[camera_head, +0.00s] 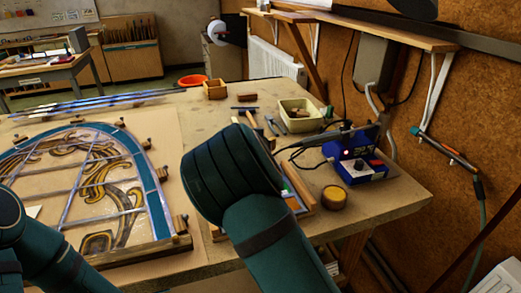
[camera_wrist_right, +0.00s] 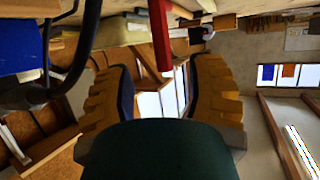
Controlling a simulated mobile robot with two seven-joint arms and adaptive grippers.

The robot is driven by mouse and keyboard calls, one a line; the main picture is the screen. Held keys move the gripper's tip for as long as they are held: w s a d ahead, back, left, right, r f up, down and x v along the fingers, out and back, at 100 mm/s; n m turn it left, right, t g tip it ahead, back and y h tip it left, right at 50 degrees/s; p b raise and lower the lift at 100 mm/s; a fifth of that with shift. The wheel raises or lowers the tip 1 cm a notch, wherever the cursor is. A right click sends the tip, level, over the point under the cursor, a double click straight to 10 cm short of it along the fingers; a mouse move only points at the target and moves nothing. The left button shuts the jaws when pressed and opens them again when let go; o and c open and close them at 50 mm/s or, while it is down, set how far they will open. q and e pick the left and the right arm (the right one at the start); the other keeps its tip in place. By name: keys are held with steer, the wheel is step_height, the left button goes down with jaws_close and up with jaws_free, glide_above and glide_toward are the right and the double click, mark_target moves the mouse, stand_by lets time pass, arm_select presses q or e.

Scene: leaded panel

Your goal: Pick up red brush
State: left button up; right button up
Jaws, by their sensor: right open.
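A red bar-shaped thing (camera_wrist_right: 161,36), which looks like the red brush's handle, shows at the top middle of the right wrist view. Its lower end appears between the finger tips in the picture; I cannot tell how far beyond them it is. My right gripper (camera_wrist_right: 161,78) is open, its yellow-brown ridged fingers apart, with nothing clearly held. In the head view my right arm covers the middle of the bench and hides the right gripper and the red brush. My left arm enters at the lower left; its gripper is out of view.
An arched leaded panel (camera_head: 148,193) lies on the left of the bench (camera_head: 392,200). To the right are a blue soldering station (camera_head: 357,170), a round yellow tin (camera_head: 334,197) and a cream tub (camera_head: 300,116). A partly hidden wooden tray (camera_head: 307,199) lies beside my right arm.

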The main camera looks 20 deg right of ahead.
steer(key=shift+b+x, duration=0.45)
steer(key=shift+x, duration=2.25)
steer(key=shift+w+a+r, duration=0.1)
steer(key=shift+a+r, duration=0.05)
steer(key=shift+r, duration=0.1)
jaws_close()
